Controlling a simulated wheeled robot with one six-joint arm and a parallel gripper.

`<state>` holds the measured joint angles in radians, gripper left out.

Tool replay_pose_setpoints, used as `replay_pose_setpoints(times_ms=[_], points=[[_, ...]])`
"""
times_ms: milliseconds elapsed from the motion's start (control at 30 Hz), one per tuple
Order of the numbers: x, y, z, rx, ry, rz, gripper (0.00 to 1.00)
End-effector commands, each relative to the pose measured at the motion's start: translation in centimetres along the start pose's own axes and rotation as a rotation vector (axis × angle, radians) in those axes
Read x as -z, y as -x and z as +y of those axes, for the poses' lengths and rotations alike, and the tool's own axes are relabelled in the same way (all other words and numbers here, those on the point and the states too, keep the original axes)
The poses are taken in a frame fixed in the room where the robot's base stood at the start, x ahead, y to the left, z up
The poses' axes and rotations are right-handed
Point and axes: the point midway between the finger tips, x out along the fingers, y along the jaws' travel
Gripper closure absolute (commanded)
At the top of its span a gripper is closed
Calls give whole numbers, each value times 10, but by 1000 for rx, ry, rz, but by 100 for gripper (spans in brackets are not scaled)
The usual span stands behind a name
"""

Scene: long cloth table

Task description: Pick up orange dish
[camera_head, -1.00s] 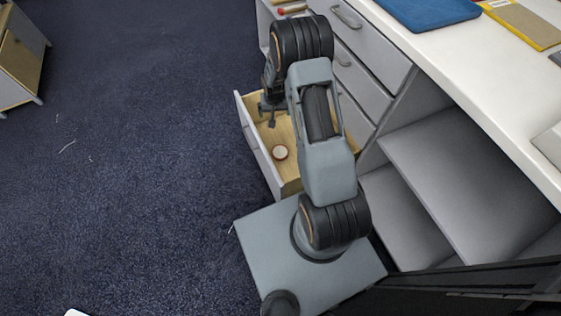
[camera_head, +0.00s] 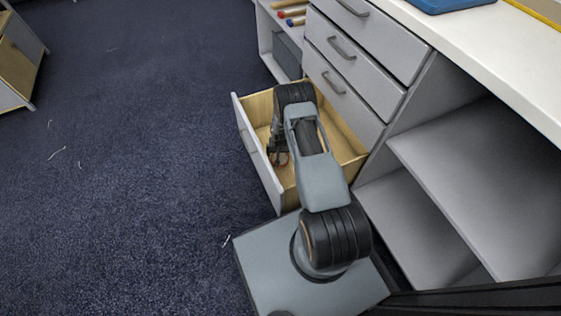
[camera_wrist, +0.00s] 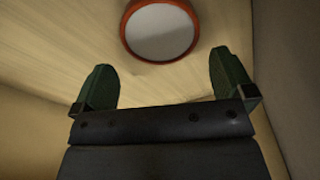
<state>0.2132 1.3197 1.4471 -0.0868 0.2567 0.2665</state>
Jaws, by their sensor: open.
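The orange dish (camera_wrist: 160,32) is round with an orange rim and a pale inside. It lies on the wooden floor of the open drawer (camera_head: 346,165). In the wrist view it is at the top, just beyond my fingertips and centred between them. My gripper (camera_wrist: 160,78) is open and empty, with its two green fingers apart and not touching the dish. In the head view my gripper (camera_head: 277,152) is down inside the drawer, and only a bit of the dish's rim (camera_head: 283,158) shows beside it.
The drawer walls (camera_wrist: 290,70) stand close around my gripper. The grey cabinet with shut drawers (camera_head: 340,85) and open shelves (camera_head: 440,150) is to the right, under a white top (camera_head: 470,50). Blue carpet (camera_head: 130,170) is free to the left.

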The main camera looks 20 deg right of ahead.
Motion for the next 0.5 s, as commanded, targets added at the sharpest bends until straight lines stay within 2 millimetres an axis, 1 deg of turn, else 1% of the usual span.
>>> replay_pose_setpoints(times_ms=[167,267,500], points=[[-1,-6,0,0,0,0,0],[-3,-15,0,0,1,-1,0],[-7,-48,-1,0,1,0,0]])
